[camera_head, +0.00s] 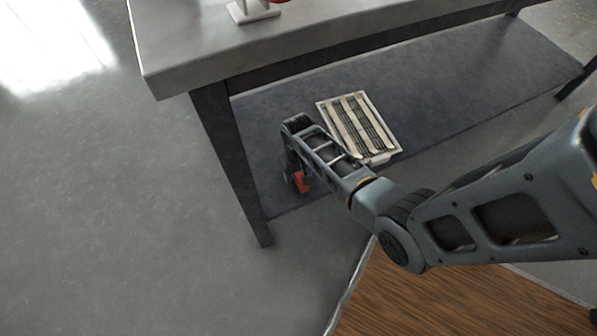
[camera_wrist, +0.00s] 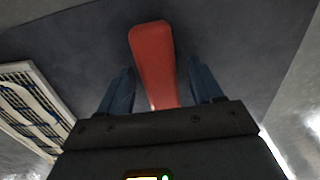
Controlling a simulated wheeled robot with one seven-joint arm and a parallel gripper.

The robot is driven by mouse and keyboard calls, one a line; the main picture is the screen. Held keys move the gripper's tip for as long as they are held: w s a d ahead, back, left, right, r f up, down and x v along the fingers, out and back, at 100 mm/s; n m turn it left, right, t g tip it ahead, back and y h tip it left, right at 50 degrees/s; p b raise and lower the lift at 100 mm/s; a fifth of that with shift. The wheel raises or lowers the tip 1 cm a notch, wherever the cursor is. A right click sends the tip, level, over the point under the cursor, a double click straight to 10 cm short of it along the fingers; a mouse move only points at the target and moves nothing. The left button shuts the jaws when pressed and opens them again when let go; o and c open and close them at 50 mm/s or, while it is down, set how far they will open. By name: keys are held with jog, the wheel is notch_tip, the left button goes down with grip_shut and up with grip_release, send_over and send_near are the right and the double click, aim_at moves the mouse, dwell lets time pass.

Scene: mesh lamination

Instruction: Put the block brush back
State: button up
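A red, elongated piece that looks like the block brush (camera_wrist: 153,55) lies over the dark grey lower shelf in the wrist view. In the head view only a small red part of it (camera_head: 303,184) shows beneath my gripper (camera_head: 297,178). My gripper's two blue fingers also show in the wrist view (camera_wrist: 162,88), one on each side of the red piece. Narrow gaps show between the fingers and the piece, so the gripper is open around it. The piece's near end is hidden by the gripper body.
A pale tray with slatted strips (camera_head: 322,106) lies on the lower shelf (camera_head: 460,85), right of my gripper. The tabletop (camera_head: 330,28) overhangs the shelf, and a dark table leg (camera_head: 232,165) stands at left. A white stand (camera_head: 252,12) with something red is on the tabletop.

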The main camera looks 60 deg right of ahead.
aim_at(299, 173)
notch_tip(299, 173, up, 12)
jog(key=p, duration=0.5)
jog(key=shift+r, duration=0.15)
jog(key=shift+s+a, duration=0.1)
jog(key=s+a+r+n+t+h, duration=0.1)
jog(key=s+a+r+n+t, duration=0.1)
jog(key=s+a+t, duration=0.3)
jog(key=s+a+r+n+t+h, duration=0.1)
jog(key=s+a+r+t, duration=0.15)
jog(key=s+a, duration=0.55)
jog(key=s+a+r+n+t, duration=0.1)
jog(key=s+a+r+t, duration=0.1)
jog(key=r, duration=0.7)
jog(key=s+a+r+n+t+y, duration=0.1)
jog(key=s+r+t, duration=0.2)
jog(key=r, duration=0.6)
jog(key=s+a+r+n+t+y, duration=0.1)
jog(key=s+r, duration=0.4)
jog(key=r, duration=0.5)
jog(key=shift+s+a+n+t, duration=0.2)
jog(key=shift+a+n+t, duration=0.2)
jog(key=shift+a+t, duration=0.4)
